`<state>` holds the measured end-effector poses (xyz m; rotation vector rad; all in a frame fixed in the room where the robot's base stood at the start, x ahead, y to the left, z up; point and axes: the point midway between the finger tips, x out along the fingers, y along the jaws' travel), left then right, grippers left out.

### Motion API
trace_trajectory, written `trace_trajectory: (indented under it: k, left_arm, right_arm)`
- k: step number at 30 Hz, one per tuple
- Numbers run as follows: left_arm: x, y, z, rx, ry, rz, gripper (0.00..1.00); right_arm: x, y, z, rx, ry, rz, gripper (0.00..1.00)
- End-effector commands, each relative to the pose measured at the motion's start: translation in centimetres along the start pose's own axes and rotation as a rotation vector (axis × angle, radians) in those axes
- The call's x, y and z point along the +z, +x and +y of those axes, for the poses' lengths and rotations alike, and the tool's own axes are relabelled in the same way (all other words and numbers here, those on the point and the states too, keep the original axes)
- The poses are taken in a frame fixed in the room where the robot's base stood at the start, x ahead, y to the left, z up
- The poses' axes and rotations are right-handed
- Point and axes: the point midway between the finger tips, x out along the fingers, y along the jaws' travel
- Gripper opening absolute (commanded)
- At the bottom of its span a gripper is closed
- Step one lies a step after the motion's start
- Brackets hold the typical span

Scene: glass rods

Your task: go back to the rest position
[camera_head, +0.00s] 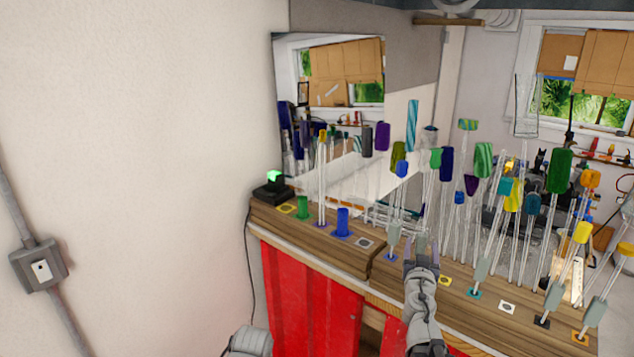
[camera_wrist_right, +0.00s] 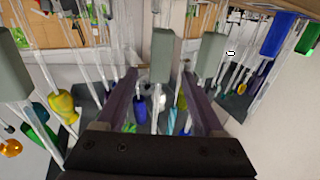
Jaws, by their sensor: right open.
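My right gripper (camera_head: 420,248) is open above the front part of the wooden bench top (camera_head: 325,248), among the glass rods. In the right wrist view its two dark fingers (camera_wrist_right: 162,80) stand apart. A grey block on a glass rod (camera_wrist_right: 162,50) shows in line with the gap; I cannot tell whether it is between the fingers or beyond them. In the head view a grey holder with a rod (camera_head: 393,238) stands just left of the gripper. My left gripper is out of view.
Several upright rods with coloured ends, such as a green one (camera_head: 560,170), crowd the bench on the right. Short green (camera_head: 303,208) and blue (camera_head: 343,222) pieces stand at left. A black box with a green light (camera_head: 274,185) is at the corner. The wall (camera_head: 130,150) is left.

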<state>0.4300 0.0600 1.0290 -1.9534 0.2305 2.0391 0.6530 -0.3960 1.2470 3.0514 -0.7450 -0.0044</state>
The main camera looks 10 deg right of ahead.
Motion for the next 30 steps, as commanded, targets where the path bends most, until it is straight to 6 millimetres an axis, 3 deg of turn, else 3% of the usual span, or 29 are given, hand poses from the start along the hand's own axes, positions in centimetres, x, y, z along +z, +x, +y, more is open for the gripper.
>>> trace_trajectory:
  k: [5,8,14,18,24,27,30]
  left_arm:
    - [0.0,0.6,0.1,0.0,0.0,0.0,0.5]
    - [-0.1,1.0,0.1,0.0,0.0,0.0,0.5]
    - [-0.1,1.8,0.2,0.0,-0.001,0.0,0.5]
    - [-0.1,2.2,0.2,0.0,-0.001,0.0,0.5]
    - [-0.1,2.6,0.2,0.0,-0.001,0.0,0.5]
    - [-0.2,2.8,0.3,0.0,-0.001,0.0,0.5]
    - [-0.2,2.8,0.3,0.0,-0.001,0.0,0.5]
  right_arm:
    - [2.1,-1.3,-1.7,0.089,-0.017,-0.07,0.7]
    - [5.7,-3.4,-3.6,0.16,-0.06,-0.219,0.7]
    - [15.5,-11.8,-9.7,0.126,-0.241,-0.698,0.7]
    - [20.5,-19.3,-13.8,-0.034,-0.4,-1.011,0.7]
    - [23.9,-29.2,-18.0,-0.327,-0.602,-1.328,0.7]
    - [24.5,-32.5,-19.0,-0.443,-0.668,-1.419,0.7]
    - [24.7,-34.4,-19.5,-0.516,-0.708,-1.469,0.7]
